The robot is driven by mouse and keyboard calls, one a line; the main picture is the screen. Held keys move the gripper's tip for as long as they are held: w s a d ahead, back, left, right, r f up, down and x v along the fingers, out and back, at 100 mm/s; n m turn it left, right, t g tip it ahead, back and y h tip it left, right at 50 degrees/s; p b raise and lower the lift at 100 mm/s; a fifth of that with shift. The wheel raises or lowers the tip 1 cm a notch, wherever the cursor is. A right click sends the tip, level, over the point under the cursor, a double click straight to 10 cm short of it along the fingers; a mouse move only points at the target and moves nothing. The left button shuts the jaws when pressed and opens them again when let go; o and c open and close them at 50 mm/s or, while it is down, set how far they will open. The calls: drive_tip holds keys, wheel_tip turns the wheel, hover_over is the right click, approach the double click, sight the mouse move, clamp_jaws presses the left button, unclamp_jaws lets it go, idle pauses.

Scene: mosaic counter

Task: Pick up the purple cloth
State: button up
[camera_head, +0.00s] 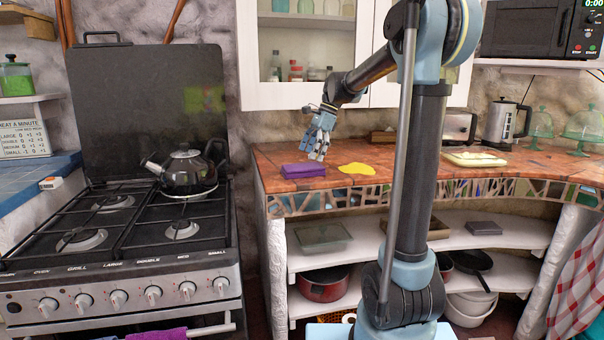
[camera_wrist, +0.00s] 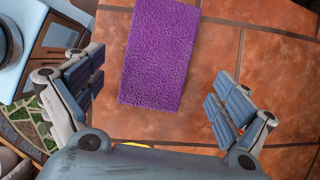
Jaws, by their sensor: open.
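The purple cloth (camera_head: 303,170) lies folded and flat on the tiled counter, near its left end. In the wrist view the purple cloth (camera_wrist: 160,52) is a textured rectangle lying ahead of the fingers, its near end between the two finger lines. My gripper (camera_head: 317,152) hangs above the counter just to the right of and above the cloth in the head view. In the wrist view my gripper (camera_wrist: 154,100) has its fingers spread wide apart with nothing between them, and the cloth looks to be below it.
A yellow cloth (camera_head: 357,168) lies to the right on the counter (camera_head: 400,160). A stove (camera_head: 118,235) with a black kettle (camera_head: 185,168) stands at the left.

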sight(304, 166)
drive_tip(key=shift+s+a+x, duration=0.1)
drive_tip(key=shift+a+x, duration=0.05)
drive_tip(key=shift+x, duration=1.1)
drive_tip(key=shift+s+a+x, duration=0.1)
drive_tip(key=shift+x, duration=1.1)
drive_tip(key=shift+r, duration=0.1)
drive_tip(key=c, duration=1.2)
